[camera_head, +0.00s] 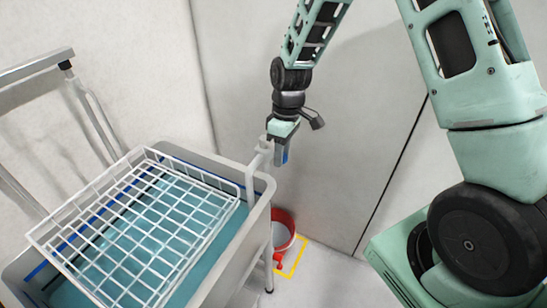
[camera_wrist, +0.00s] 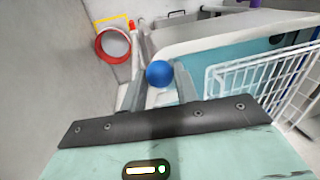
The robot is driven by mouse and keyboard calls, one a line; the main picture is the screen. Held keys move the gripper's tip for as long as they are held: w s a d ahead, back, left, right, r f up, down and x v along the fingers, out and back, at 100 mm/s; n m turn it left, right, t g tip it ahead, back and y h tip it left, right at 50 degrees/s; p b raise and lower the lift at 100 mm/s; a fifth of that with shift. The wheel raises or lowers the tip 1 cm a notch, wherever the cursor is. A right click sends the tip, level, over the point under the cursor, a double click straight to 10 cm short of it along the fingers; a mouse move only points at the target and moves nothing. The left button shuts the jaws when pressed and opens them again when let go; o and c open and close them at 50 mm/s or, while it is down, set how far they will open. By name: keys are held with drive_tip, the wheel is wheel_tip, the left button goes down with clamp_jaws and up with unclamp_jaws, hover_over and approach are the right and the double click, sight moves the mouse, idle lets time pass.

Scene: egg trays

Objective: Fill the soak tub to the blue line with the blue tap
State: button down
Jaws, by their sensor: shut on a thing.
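The soak tub (camera_head: 262,196) is a pale grey basin at the lower left of the head view, holding teal water (camera_head: 205,258). A blue line (camera_head: 36,271) runs along its inner wall; the rack partly hides it, and I cannot tell exactly how the water stands against it. My gripper (camera_head: 281,152) is at the tub's back right corner, beside a pale upright tap pipe (camera_head: 259,160). In the wrist view, my gripper (camera_wrist: 160,85) is shut on the round blue tap knob (camera_wrist: 159,73). I see no clear water stream.
A white wire rack (camera_head: 143,223) lies over the tub. A red bucket (camera_head: 283,228) stands on the floor right of the tub, by a yellow floor marking (camera_head: 296,262). Walls stand close behind. A grey rail frame (camera_head: 36,66) is at the left.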

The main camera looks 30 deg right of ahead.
drive_tip(key=shift+w+d+n+g+h+p, duration=0.15)
drive_tip(key=shift+w+d+n, duration=0.15)
drive_tip(key=shift+d+n, duration=0.6)
drive_tip(key=shift+w+d+n+g+h+p, duration=0.15)
drive_tip(key=shift+w+d+n, duration=0.3)
drive_tip(key=shift+n, duration=0.7)
drive_tip(key=shift+w+d+n+h+p, duration=0.1)
drive_tip(key=shift+w+d+n+h, duration=0.1)
drive_tip(key=shift+d+n, duration=0.7)
drive_tip(key=shift+a+n, duration=0.1)
drive_tip(key=shift+n, duration=0.15)
drive_tip(key=c, duration=1.1)
unclamp_jaws()
drive_tip(key=shift+o, duration=0.2)
drive_tip(key=shift+r, duration=0.1)
drive_tip(key=w+d+r+b, duration=0.1)
drive_tip(key=w+r+b, duration=0.2)
drive_tip(key=r, duration=1.4)
